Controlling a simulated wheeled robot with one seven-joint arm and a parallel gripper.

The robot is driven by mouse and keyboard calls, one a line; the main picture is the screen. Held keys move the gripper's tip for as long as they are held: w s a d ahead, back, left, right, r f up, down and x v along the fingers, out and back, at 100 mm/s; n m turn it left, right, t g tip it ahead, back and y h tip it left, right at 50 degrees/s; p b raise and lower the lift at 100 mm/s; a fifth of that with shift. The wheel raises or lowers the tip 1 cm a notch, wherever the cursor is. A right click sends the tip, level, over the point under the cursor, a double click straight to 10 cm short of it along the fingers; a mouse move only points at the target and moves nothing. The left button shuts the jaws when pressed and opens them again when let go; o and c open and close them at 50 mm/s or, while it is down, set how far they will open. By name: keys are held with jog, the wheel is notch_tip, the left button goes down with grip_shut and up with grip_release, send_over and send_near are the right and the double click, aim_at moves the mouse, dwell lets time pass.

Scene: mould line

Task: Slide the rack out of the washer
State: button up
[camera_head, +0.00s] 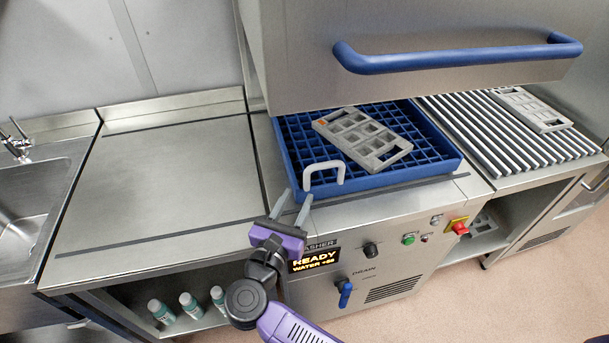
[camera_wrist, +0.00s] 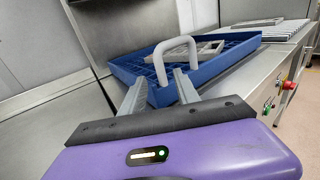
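The blue rack (camera_head: 390,185) sits in the washer (camera_head: 350,240) under the raised hood, with its near edge by the front lip. A grey mould tray (camera_head: 362,139) with square pockets lies in it. A pale grey loop handle (camera_head: 324,175) stands at the rack's near left corner; it also shows in the wrist view (camera_wrist: 175,47). My purple gripper (camera_head: 293,208) is open just in front of the handle. In the wrist view its two fingers (camera_wrist: 158,88) are apart, pointing toward the handle. I cannot tell whether they touch it.
A bare steel counter (camera_head: 170,180) lies left of the washer, with a sink (camera_head: 35,200) beyond. The hood's blue bar handle (camera_head: 455,58) is above the rack. A slatted roller table (camera_head: 505,130) holding another tray (camera_head: 530,108) is to the right. A red stop button (camera_head: 460,228) is on the front.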

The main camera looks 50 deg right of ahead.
aim_at(305, 181)
jog(key=p+x, duration=0.2)
jog(key=x, duration=0.5)
jog(key=shift+d, duration=0.25)
grip_shut()
dwell(1.2)
